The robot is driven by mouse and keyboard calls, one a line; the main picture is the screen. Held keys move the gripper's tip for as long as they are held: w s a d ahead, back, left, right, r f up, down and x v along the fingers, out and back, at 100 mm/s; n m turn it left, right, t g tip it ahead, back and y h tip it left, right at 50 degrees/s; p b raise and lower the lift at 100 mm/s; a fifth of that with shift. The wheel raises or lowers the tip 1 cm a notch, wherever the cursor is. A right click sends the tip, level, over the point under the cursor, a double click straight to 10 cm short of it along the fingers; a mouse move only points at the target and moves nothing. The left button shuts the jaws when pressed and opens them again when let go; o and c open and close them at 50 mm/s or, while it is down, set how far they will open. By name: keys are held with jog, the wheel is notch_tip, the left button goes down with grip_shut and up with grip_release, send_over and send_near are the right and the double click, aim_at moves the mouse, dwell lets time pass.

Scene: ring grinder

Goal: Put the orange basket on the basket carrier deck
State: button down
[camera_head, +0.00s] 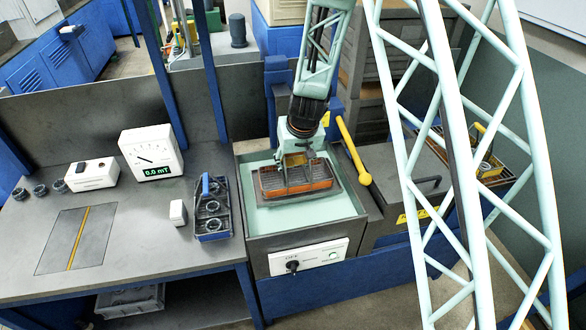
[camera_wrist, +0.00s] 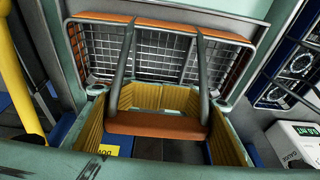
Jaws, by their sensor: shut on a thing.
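The orange basket (camera_head: 297,181) is a wire-mesh basket with an orange rim. It also fills the upper middle of the wrist view (camera_wrist: 160,55), and no rings show in it. My gripper (camera_head: 293,158) is above it, shut on its orange handle bar (camera_wrist: 158,126). The basket is over a grey deck plate (camera_head: 308,198) in the pale green basin of the machine. It looks level. I cannot tell whether its underside touches the plate. The gripper's yellow-lined fingers also show in the wrist view (camera_wrist: 160,98).
A blue basket with rings (camera_head: 211,210) stands on the grey bench, left of the basin. A gauge box (camera_head: 152,153) and a small white block (camera_head: 178,212) are on the bench. A yellow bar (camera_head: 352,150) rises right of the basin. A basket with rings (camera_head: 490,168) stands farther right.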

jog(key=shift+f, duration=0.1)
dwell(0.3)
jog(key=c, duration=1.4)
grip_release()
jog(key=shift+s+r, duration=0.15)
jog(key=shift+r, duration=0.55)
jog(key=p+v, duration=0.3)
jog(key=v, duration=0.8)
jog(key=shift+d, duration=0.15)
